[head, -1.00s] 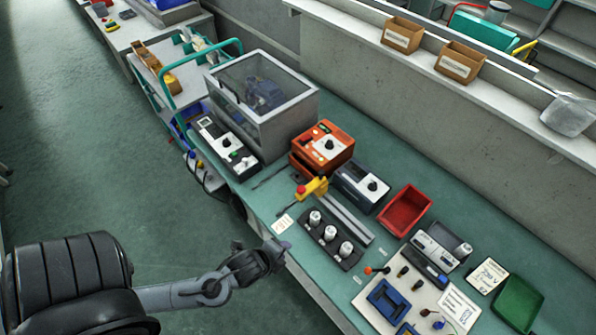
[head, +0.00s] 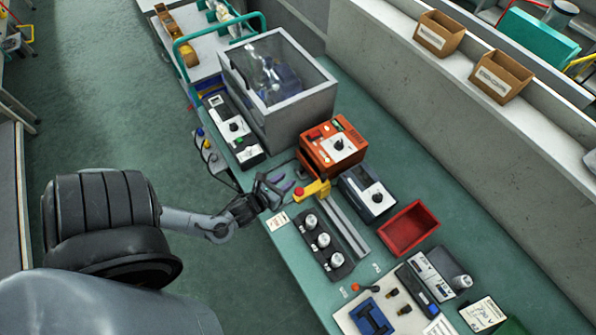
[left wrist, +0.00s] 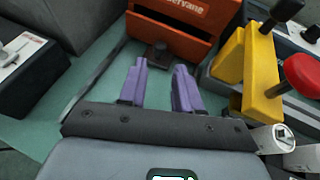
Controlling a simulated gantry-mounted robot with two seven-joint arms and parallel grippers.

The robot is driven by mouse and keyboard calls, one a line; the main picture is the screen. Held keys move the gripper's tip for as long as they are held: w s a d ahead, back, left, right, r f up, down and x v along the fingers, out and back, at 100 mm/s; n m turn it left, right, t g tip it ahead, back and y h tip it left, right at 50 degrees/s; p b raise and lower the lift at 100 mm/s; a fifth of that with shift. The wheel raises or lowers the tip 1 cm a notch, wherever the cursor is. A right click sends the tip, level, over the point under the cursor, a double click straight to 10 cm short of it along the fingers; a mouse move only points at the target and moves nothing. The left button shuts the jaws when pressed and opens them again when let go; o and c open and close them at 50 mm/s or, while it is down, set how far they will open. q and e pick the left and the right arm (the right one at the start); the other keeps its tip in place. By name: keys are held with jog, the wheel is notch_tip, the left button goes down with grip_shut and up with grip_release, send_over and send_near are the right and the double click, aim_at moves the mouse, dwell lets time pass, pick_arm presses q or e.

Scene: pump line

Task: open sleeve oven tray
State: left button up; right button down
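The orange oven (head: 334,146) stands on the green bench, with a dial on its pale top panel. In the left wrist view its front (left wrist: 195,10) carries partly cut-off white lettering. Below a dark gap is the orange tray front (left wrist: 180,45), with a small dark handle (left wrist: 157,54) sticking out from it. My left gripper (head: 281,183) is over the bench edge in front of the oven. In the left wrist view, its two purple fingers (left wrist: 163,82) are apart with nothing between them. They point at the handle and appear short of it. My right gripper is not in view.
A yellow clamp-like part with a red knob (left wrist: 300,75) stands close right of my left fingers. A black-and-white control box (head: 232,128) is to the left, before the clear-topped enclosure (head: 278,85). A rack of white-topped cylinders (head: 322,240) and a red bin (head: 408,228) lie right.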

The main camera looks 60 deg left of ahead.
aim_at(300, 170)
pick_arm(q)
jog(key=b+x, duration=0.1)
jog(key=x, duration=0.6)
jog(key=shift+w, duration=0.15)
jog(key=shift+c, duration=0.3)
grip_shut()
